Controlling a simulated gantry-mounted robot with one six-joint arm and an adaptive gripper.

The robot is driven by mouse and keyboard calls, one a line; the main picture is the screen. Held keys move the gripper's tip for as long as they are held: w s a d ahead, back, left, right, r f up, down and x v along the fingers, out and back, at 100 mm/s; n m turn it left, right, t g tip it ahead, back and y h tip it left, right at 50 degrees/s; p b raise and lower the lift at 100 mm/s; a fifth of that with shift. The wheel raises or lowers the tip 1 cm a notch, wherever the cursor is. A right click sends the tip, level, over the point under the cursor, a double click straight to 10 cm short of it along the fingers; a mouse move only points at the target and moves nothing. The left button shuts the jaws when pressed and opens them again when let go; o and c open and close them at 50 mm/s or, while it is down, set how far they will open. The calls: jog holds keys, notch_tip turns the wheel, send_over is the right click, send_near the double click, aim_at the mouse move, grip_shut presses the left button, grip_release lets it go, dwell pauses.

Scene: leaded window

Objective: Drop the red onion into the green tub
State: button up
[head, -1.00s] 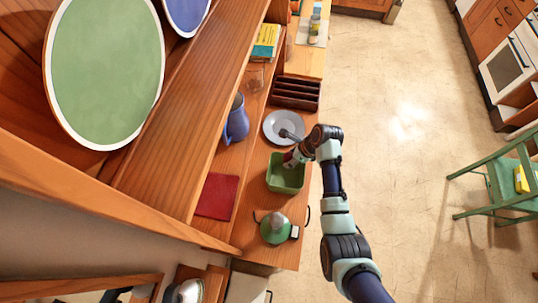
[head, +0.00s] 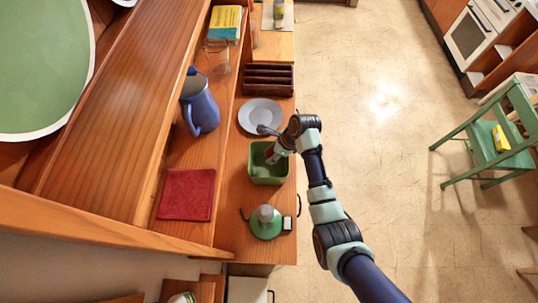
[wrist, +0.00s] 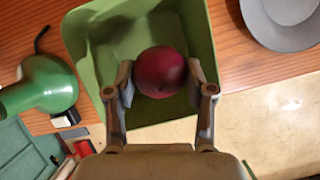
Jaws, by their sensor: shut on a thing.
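The red onion (wrist: 160,72) is a dark red ball between my gripper's fingers in the wrist view. My gripper (wrist: 161,80) is shut on it, one finger on each side. The green tub (wrist: 93,27) lies behind and below the onion in the wrist view, and the onion appears over its opening. In the head view the green tub (head: 268,180) stands on the wooden counter, with my gripper (head: 271,156) at its upper right part. The tub's inside looks empty where it shows. How high the onion is above the tub is hard to tell.
A grey-white plate (head: 261,115) lies just beyond the tub. A green, rounded vessel (head: 266,224) stands on the near side. A red cloth (head: 186,194) and a blue jug (head: 199,105) are to the left. A dark slotted rack (head: 268,79) stands farther back.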

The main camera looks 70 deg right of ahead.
jog(key=o, duration=1.2)
jog(key=shift+o, duration=0.2)
jog(key=v, duration=1.2)
